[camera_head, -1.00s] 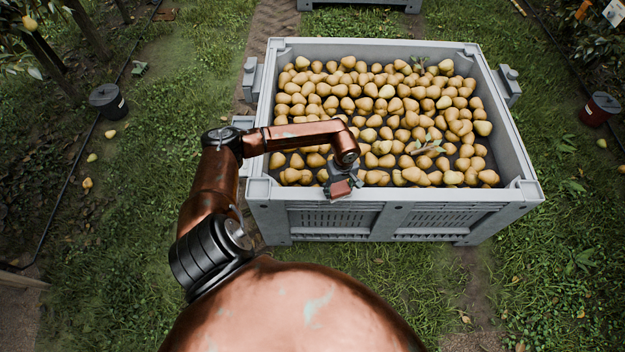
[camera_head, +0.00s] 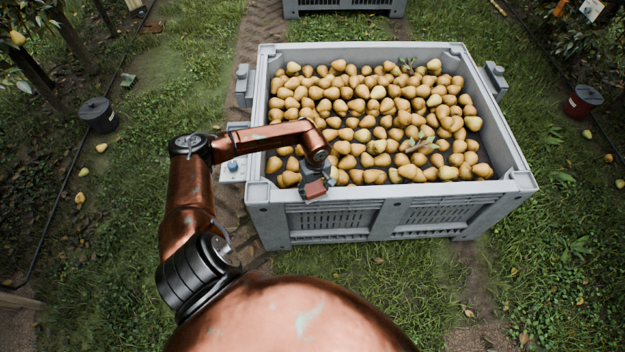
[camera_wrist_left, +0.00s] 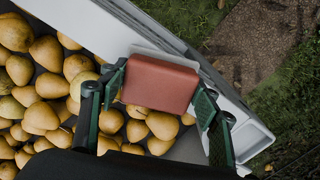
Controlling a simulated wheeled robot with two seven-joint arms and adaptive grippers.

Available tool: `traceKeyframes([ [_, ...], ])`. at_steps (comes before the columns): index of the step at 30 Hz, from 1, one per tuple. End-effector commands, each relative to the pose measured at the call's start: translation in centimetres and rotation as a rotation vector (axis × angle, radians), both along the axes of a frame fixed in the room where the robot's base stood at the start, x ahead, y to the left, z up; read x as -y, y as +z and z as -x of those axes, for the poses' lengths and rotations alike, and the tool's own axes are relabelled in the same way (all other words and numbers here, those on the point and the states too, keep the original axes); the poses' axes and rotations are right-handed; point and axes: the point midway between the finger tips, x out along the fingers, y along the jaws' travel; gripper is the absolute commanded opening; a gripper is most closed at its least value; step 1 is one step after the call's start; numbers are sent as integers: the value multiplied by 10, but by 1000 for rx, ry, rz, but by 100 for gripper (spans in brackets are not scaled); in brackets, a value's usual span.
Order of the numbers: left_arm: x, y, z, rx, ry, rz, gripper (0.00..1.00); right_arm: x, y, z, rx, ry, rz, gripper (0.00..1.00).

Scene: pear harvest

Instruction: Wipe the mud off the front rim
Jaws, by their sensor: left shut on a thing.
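The grey bin (camera_head: 520,183) stands ahead of me, full of yellow-brown pears (camera_head: 385,115). Its front rim (camera_head: 420,190) runs across the near side, and it also shows as a pale edge in the left wrist view (camera_wrist_left: 228,95). My left gripper (camera_head: 315,180) is over the left part of this rim, shut on a reddish-brown block (camera_wrist_left: 160,83) with a pale backing, perhaps a sponge. I cannot tell whether the block touches the rim. No mud is clear on the visible rim; the part under the block is hidden. My right gripper is not in view.
Grey brackets stick out at the bin's left (camera_head: 234,165) and right (camera_head: 494,76). A dark bucket (camera_head: 98,114) stands on the grass at left, a red-and-black one (camera_head: 583,100) at right. Another grey bin (camera_head: 345,8) is behind. Grass in front is clear.

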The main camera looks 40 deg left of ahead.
Motion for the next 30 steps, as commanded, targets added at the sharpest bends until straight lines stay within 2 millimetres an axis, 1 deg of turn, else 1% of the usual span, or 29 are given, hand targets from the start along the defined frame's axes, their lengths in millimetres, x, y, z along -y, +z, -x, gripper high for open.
traceKeyframes([
  [1, 0, 17, -2, 9, -1, 0, 27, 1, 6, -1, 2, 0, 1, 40],
  [2, -1, 25, -2, 9, 0, -1, 27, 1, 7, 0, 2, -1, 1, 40],
  [5, -1, 31, 0, 6, 2, 0, 27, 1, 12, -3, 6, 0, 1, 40],
  [18, -5, 71, 3, 7, 10, 1, 27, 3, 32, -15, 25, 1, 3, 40],
  [23, -6, 80, 4, 6, 13, 1, 27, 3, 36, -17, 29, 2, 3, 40],
  [30, -6, 80, 4, 5, 13, 2, 27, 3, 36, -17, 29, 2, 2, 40],
])
